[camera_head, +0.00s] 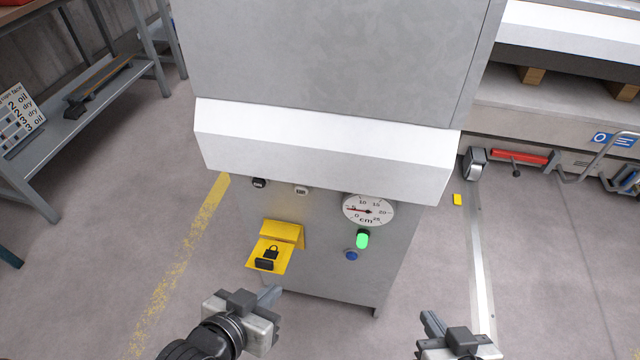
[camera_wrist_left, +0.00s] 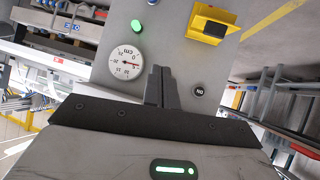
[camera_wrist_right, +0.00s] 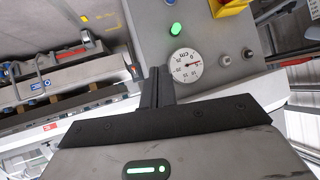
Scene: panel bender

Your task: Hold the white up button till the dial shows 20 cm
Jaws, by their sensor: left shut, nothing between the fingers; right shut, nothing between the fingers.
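A round white dial (camera_head: 368,210) marked in cm sits on the grey machine front. Its red needle points left, near the 5 mark. The dial also shows in the left wrist view (camera_wrist_left: 127,62) and the right wrist view (camera_wrist_right: 186,64). A small pale button (camera_head: 301,190), seemingly the white one, is left of the dial, partly under the white ledge; its label is too small to read surely. My left gripper (camera_head: 274,294) is shut and empty, below the yellow box and apart from the panel. My right gripper (camera_head: 428,318) is shut and empty, right of the machine.
A lit green button (camera_head: 362,240) and a blue button (camera_head: 351,255) are below the dial. A yellow box (camera_head: 270,254) with a padlock sticks out at left. A dark knob (camera_head: 259,183) is at upper left. The white ledge (camera_head: 320,160) overhangs the panel.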

